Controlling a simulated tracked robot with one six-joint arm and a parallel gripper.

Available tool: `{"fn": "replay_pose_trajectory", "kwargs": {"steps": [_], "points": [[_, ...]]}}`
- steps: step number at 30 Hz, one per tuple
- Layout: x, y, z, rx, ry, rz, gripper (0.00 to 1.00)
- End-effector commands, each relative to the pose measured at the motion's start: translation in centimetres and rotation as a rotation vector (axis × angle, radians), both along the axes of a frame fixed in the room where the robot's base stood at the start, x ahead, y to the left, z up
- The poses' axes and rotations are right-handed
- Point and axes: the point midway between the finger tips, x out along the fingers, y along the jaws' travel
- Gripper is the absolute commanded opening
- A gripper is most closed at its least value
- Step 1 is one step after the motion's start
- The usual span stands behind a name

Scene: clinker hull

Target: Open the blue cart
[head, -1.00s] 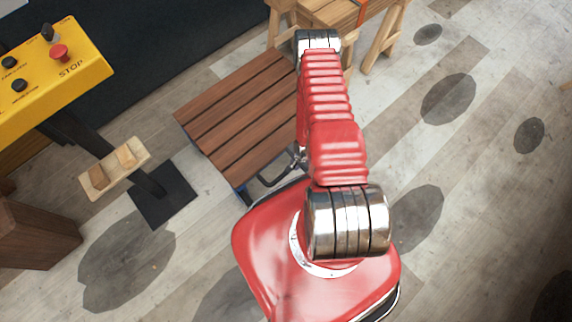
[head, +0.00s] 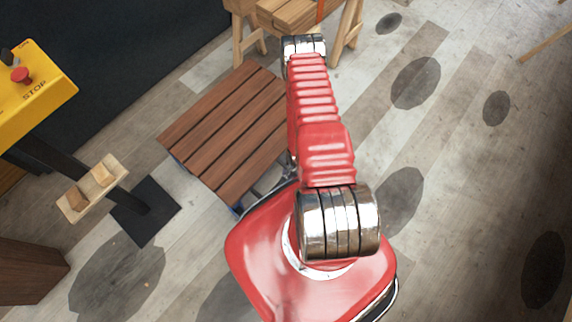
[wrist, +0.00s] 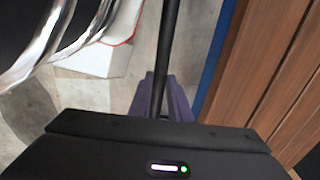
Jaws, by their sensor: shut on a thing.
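The blue cart (head: 222,128) has a brown slatted wood top and a little blue frame showing at its edges. It stands left of my red arm in the head view. In the wrist view, its blue edge (wrist: 214,58) and wood slats (wrist: 268,58) fill the right side. My gripper (wrist: 162,94), with purple fingers, is shut on a thin dark bar (wrist: 168,40) running beside the cart's blue edge. The arm hides the gripper in the head view. I cannot see a drawer or door, or whether one is open.
A yellow control panel (head: 42,95) with a red stop button is at the left, on a dark post with a small wooden tray (head: 93,187). A wooden trestle (head: 348,35) stands beyond the cart. The plank floor at the right is mostly clear.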

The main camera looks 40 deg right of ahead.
Motion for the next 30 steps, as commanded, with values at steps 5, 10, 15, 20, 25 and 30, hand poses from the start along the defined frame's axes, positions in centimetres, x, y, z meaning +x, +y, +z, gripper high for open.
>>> {"fn": "replay_pose_trajectory", "kwargs": {"steps": [5, 10, 15, 20, 25, 30], "points": [[0.8, -0.4, 0.2, -0.008, -0.015, 0.0, 0.28], [0.6, -0.1, 0.1, -0.005, -0.009, 0.004, 0.36], [0.4, 0.0, 0.1, -0.003, -0.006, 0.006, 0.36], [0.3, 0.0, 0.5, -0.002, -0.005, 0.006, 0.36], [0.0, -0.1, 1.8, -0.002, -0.005, 0.006, 0.36], [-0.4, -0.1, 3.8, -0.003, -0.005, 0.007, 0.36]]}}
